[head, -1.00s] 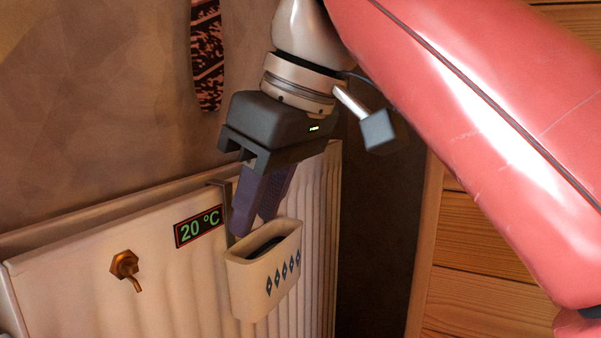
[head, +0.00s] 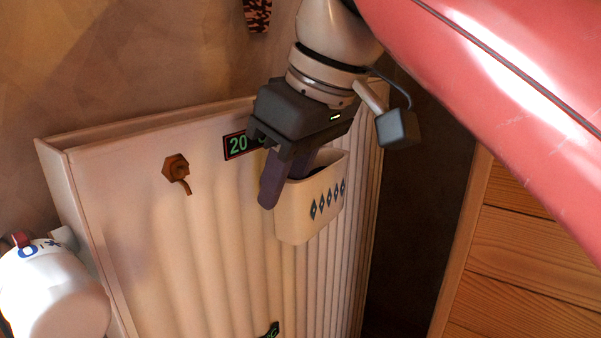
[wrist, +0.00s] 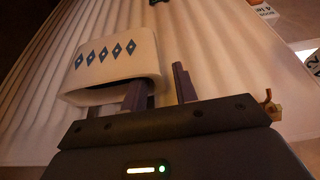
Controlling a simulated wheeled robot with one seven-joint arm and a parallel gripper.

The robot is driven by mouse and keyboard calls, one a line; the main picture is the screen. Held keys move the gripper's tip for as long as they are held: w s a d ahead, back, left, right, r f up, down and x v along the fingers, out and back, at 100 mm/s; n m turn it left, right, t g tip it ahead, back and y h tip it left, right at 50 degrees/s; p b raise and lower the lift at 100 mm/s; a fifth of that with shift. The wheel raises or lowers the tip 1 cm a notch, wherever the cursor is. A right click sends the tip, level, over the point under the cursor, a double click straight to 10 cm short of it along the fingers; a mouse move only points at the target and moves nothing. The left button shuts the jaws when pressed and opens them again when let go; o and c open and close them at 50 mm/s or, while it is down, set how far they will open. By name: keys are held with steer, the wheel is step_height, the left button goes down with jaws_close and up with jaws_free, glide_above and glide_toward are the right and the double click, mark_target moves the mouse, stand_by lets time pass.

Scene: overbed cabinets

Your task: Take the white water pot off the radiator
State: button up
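The white water pot (head: 305,222), cream with a row of dark blue diamonds, hangs on the front of the ribbed radiator (head: 135,200). It also shows in the wrist view (wrist: 120,62) with its dark opening towards me. My gripper (head: 284,186) is at the pot's left end, pointing down. One purple finger is outside the pot's left end; the other goes in at the opening, its tip hidden in the head view. In the wrist view the gripper (wrist: 160,85) has its fingers apart, with a gap between the outer finger and the pot wall.
A white cylindrical thermostat knob (head: 50,290) is at lower left. Wooden drawers (head: 525,255) stand at the right, past a dark gap.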

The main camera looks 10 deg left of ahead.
jaws_close()
steer(key=shift+r, duration=0.2)
steer(key=shift+r+p, duration=0.7)
steer(key=shift+p, duration=0.3)
steer(key=shift+r, duration=0.15)
steer(key=s+d+b, duration=0.1)
steer(key=s+d, duration=0.2)
steer(key=d, duration=0.6)
steer(key=shift+s+d, duration=0.15)
steer(key=shift+s, duration=0.25)
stand_by(0.8)
